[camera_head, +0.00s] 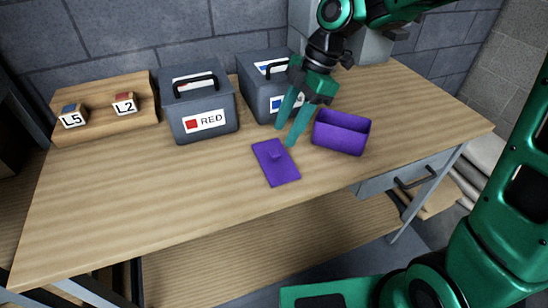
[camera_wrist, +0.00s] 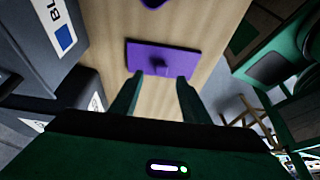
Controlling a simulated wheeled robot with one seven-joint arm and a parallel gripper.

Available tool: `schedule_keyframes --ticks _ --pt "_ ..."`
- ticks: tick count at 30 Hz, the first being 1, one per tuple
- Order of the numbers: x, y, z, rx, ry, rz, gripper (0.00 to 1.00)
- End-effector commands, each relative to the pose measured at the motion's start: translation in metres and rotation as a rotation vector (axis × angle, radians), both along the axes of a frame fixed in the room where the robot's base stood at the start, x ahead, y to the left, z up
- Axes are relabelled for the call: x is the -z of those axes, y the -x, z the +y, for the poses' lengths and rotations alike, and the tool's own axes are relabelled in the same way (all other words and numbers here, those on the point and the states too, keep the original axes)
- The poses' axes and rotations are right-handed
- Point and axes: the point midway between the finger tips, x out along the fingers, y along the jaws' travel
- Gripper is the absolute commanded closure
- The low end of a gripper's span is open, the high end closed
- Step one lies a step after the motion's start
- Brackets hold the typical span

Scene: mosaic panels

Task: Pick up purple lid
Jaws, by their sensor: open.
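The purple lid (camera_head: 282,168) lies flat on the wooden table, a thin rectangle with a small knob in its middle. It also shows in the wrist view (camera_wrist: 185,62), ahead of the fingertips, with the knob between their lines. My gripper (camera_head: 286,136) is open and empty, pointing down just behind the lid in the head view. In the wrist view my gripper (camera_wrist: 158,82) has its two green fingers apart. I cannot tell exactly how high the fingertips are above the table.
An open purple box (camera_head: 341,132) stands right of the lid. A grey case marked RED (camera_head: 199,120) and a grey case with a blue label (camera_head: 258,93) stand behind. A wooden stand (camera_head: 98,124) with labelled blocks is at the left. The table front (camera_head: 150,205) is clear.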

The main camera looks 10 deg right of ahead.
Motion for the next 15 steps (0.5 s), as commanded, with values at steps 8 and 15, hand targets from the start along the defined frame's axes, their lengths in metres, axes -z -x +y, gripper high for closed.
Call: schedule_keyframes --ticks 8,15 --pt "0.019 0.004 0.008 0.000 0.001 0.002 0.58" --pt "0.048 0.009 0.021 0.002 0.002 0.003 0.58"
